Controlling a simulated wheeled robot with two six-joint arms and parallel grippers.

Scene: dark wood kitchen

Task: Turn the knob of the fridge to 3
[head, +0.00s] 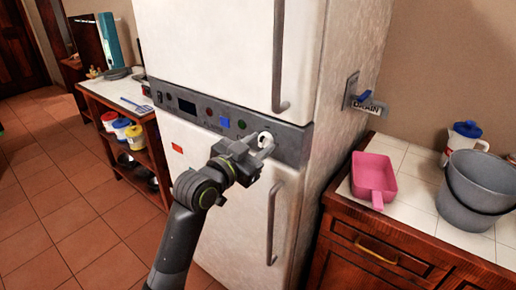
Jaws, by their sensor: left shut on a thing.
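The white fridge (212,45) stands in the middle of the head view, with a grey control panel (225,119) between its upper and lower doors. A small round knob (263,138) with a pale rim is near the right end of the panel. My left gripper (262,145) is at the knob and shut on it, covering part of it. The knob's markings are too small to read, so I cannot tell its setting. My right gripper is not in view.
Vertical door handles (280,60) and (272,225) stick out near my gripper. On the left is a wooden shelf (112,92) with containers. The tiled floor is clear at left.

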